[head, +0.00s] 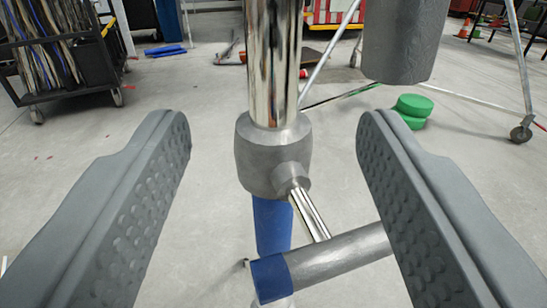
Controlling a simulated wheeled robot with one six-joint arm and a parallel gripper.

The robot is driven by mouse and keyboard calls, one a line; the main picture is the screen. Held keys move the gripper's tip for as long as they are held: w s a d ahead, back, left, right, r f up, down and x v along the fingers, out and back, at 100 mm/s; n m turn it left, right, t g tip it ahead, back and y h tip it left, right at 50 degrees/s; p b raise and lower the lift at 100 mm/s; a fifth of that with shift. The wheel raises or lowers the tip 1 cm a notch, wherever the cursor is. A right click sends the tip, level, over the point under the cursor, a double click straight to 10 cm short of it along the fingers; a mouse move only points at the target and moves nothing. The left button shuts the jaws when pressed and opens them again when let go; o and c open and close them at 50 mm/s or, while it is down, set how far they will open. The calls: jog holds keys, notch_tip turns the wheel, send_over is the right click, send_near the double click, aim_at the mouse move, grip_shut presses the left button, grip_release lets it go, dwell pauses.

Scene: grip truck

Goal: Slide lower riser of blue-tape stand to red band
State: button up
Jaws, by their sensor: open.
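The stand rises upright in the middle of the head view. Its chrome riser (272,60) enters a grey collar (262,150), which has a clamp screw with a chrome T-handle (310,214) pointing down right. Blue tape (272,225) wraps the tube below the collar. More blue tape (268,278) wraps the end of a grey tube (345,254) beside it. My gripper (273,135) is open, with one padded finger on each side of the collar and visible gaps on both sides. I see no red band on the visible part of the riser.
A grey cylinder (405,40) hangs at the upper right, near the right finger. Behind stand a cable cart (65,50), green discs (408,110), and a wheeled stand (520,80) at the right. The concrete floor left of the stand is mostly clear.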

aim_at(269, 72)
jog(key=shift+w+a, duration=0.15)
jog(key=shift+w, duration=2.2)
jog(key=shift+w+a, duration=0.15)
jog(key=shift+w, duration=2.15)
jog(key=c, duration=0.9)
grip_shut()
jog(key=shift+a, duration=0.1)
jog(key=shift+r, duration=0.15)
notch_tip(269, 72, up, 24)
dwell(0.4)
